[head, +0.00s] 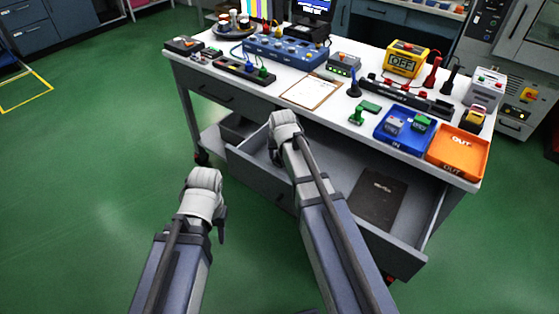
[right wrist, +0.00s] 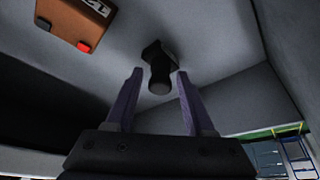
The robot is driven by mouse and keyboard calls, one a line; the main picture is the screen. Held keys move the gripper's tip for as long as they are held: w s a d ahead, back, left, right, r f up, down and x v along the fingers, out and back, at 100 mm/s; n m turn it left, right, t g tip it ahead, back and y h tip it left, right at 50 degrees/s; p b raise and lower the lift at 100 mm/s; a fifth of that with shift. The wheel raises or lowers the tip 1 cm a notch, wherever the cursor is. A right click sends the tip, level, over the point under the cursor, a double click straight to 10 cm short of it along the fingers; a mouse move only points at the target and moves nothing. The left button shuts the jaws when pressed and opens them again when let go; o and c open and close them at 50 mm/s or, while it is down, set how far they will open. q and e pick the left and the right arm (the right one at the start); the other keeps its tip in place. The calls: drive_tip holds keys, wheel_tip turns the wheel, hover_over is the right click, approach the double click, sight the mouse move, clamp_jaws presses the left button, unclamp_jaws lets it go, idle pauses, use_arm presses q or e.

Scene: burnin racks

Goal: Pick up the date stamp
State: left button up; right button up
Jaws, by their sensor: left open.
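A dark upright object with a rounded handle, which looks like the date stamp (right wrist: 158,65), stands on the grey floor of the open drawer (head: 330,190). In the right wrist view its handle end shows between the two purple fingers of my right gripper (right wrist: 158,76), with a gap on each side. My right gripper is open. In the head view my right gripper (head: 285,122) is over the left part of the drawer, and the stamp is hidden. My left gripper (head: 206,185) hangs over the green floor, left of the drawer, apart from everything; its fingers are mostly hidden.
A brown box with a red button (right wrist: 82,20) lies near the stamp. A dark flat booklet (head: 381,198) lies in the drawer's right part. The white tabletop (head: 270,78) above holds a clipboard (head: 311,90), a blue tray (head: 404,147), an orange tray (head: 456,153) and several devices.

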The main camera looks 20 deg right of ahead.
clamp_jaws()
drive_tip(key=shift+r, duration=0.15)
idle(0.4)
wheel_tip(320, 180, up, 10)
drive_tip(key=p, duration=1)
